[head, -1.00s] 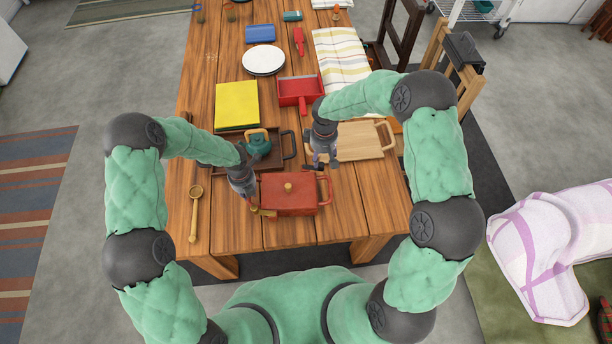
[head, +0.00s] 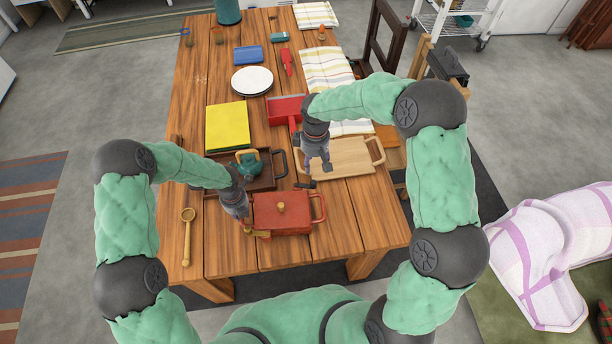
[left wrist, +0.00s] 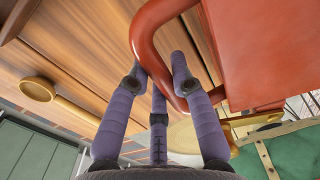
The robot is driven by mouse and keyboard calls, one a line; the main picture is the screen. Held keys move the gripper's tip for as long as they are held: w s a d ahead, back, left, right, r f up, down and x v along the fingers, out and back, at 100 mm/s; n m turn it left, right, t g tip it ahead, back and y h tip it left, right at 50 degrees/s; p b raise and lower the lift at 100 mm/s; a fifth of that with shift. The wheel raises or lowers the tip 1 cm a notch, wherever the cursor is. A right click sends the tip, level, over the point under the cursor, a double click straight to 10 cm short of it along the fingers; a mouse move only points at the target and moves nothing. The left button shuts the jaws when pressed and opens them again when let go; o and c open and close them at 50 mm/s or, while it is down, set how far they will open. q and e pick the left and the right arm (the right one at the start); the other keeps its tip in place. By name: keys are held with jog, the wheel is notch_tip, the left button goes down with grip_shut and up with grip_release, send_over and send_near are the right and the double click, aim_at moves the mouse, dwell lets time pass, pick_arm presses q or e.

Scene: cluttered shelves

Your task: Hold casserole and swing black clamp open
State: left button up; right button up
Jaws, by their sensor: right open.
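The red casserole (head: 298,220) with a lid and a gold knob (head: 281,208) stands at the near edge of the wooden table. My left gripper (head: 243,222) is at its left handle. In the left wrist view, the left gripper's fingers (left wrist: 157,72) are closed around the red handle loop (left wrist: 146,32). My right gripper (head: 315,170) is open and empty beyond the casserole's right rear side, over the wooden tray's left edge. A small dark piece shows by its fingertips; I cannot tell whether it is the black clamp or a fingertip.
A brown tray (head: 270,184) with a teal kettle (head: 248,163) stands behind the casserole. A light wooden tray (head: 350,158) is at right. A wooden spoon (head: 187,240) lies at left. A red dustpan (head: 283,108) and yellow book (head: 228,127) are farther back.

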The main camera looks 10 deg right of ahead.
pick_arm(q)
jog(key=o, duration=0.5)
notch_tip(320, 180, up, 12)
dwell(0.5)
